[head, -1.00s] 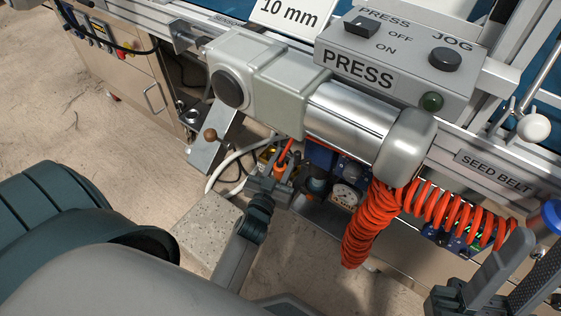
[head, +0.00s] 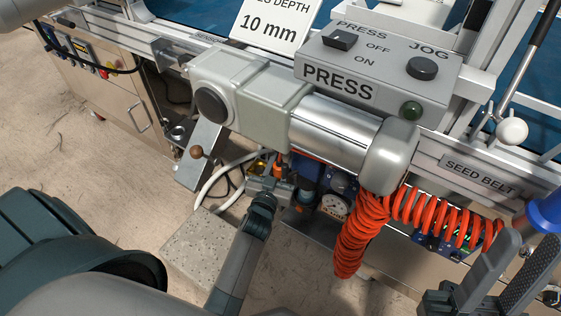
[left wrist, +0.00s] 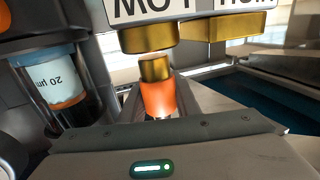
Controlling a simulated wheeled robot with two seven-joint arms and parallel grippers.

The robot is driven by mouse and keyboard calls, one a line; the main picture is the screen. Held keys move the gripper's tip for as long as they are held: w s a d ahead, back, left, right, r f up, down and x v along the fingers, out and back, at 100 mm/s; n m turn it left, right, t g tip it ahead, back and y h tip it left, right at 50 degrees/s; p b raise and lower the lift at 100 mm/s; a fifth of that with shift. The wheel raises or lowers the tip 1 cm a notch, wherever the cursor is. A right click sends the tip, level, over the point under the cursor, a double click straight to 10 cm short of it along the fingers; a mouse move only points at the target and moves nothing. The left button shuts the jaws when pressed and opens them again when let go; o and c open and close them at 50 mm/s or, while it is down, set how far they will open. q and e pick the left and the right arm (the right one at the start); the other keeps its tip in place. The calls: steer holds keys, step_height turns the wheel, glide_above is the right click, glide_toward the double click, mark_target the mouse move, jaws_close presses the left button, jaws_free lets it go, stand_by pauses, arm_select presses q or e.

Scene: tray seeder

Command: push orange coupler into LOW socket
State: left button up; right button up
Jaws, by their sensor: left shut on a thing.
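My left gripper (head: 268,178) reaches under the press cylinder and is shut on the orange coupler (left wrist: 158,98). In the left wrist view the coupler stands between the fingers with its brass end toward a brass socket (left wrist: 148,38). That socket is under a cut-off label that seems to read LOW upside down. The brass end lines up roughly with it; I cannot tell if they touch. A second brass socket (left wrist: 238,24) is to its right. In the head view little of the coupler (head: 279,168) shows. My right gripper (head: 512,262) is open and empty at lower right.
The grey press housing and cylinder (head: 335,128) overhang my left gripper. A red coiled hose (head: 360,235) hangs to its right, beside a gauge (head: 334,204). White hoses (head: 212,182) lie to its left. A filter bowl (left wrist: 65,85) stands close at left in the wrist view.

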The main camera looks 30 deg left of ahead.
arm_select(q)
steer(key=shift+w, duration=0.1)
stand_by(0.5)
steer(key=shift+f+b, duration=0.35)
steer(key=shift+f, duration=0.3)
stand_by(0.8)
steer(key=shift+f, duration=0.25)
stand_by(0.4)
steer(key=shift+f, duration=0.4)
stand_by(0.4)
steer(key=o, duration=1.2)
